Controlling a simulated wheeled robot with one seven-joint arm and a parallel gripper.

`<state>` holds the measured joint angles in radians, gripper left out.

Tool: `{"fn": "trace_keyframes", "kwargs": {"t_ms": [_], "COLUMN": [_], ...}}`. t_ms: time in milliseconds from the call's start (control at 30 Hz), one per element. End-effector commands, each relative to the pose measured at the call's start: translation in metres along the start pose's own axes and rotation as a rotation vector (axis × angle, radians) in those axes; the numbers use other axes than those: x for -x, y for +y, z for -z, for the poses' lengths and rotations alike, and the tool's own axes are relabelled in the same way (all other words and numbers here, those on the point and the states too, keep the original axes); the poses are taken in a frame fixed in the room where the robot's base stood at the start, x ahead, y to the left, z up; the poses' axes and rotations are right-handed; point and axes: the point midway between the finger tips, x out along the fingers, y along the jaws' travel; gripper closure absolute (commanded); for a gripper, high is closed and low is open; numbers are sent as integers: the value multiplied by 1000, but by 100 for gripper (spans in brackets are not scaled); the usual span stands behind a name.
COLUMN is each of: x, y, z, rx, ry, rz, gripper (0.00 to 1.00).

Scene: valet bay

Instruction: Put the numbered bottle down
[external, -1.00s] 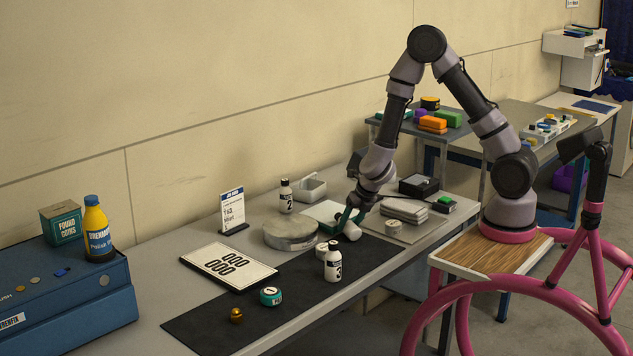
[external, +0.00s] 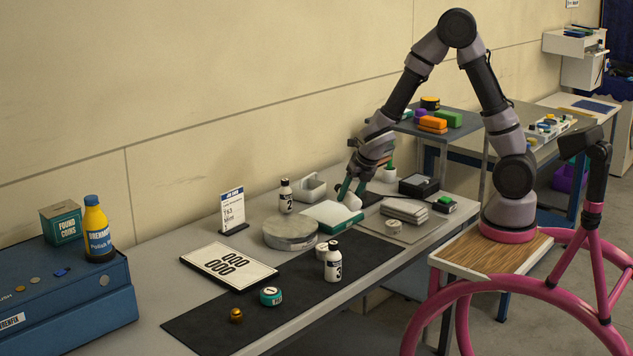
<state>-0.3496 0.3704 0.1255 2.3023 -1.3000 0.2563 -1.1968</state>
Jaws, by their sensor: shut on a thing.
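My gripper (external: 352,192), with green fingers, is shut on a small white object (external: 352,202), held over the right end of a white pad with a green edge (external: 329,213). No number shows on the held object, and the fingers hide part of it, so I cannot tell if it is a bottle. A white bottle marked 2 (external: 286,201) with a black cap stands upright at the back of the bench. A white bottle marked 3 (external: 333,265) stands upright on the black mat (external: 214,317).
A round grey disc (external: 290,234) lies left of the pad. A number card (external: 228,264), a green tin (external: 271,297) and an amber item (external: 236,316) are nearer. A grey open box (external: 311,187) stands behind.

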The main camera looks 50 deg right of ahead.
Motion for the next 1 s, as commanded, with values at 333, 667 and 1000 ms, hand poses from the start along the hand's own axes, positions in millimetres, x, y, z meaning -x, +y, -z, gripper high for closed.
{"fn": "trace_keyframes", "kwargs": {"t_ms": [333, 667, 1000], "x": [-14, -14, 5], "y": [-7, -57, -93], "z": [-101, -229, -279], "rx": [-386, -1180, -2043], "ry": [-70, -215, -374], "rz": [154, 485, 843], "gripper": [100, 100, 100]}}
